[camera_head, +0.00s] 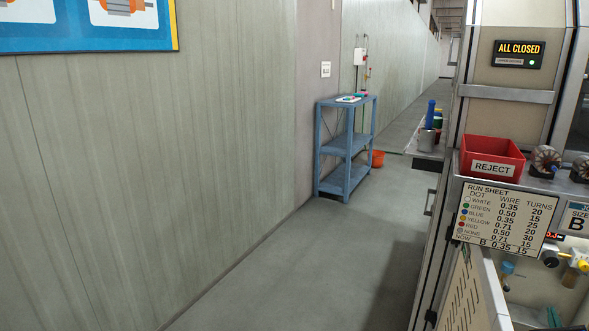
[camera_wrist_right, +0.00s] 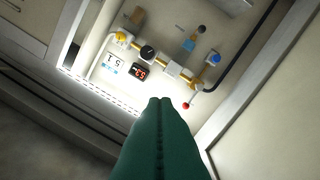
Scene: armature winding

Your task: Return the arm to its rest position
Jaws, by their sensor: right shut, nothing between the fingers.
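My right gripper (camera_wrist_right: 160,102) shows in the right wrist view as two dark green fingers pressed together, with a seam down the middle. It is shut and empty. Its tips point toward a lit machine bay, apart from the fittings there as far as the view shows. I cannot make out either gripper in the head view. My left gripper is in neither view.
The machine fittings (camera_wrist_right: 165,65) include knobs and a red ball end. In the head view, the red reject bin (camera_head: 493,172) stands above a run sheet (camera_head: 503,217) at the right. A blue shelf (camera_head: 346,165) stands by the wall. The floor (camera_head: 310,270) between is clear.

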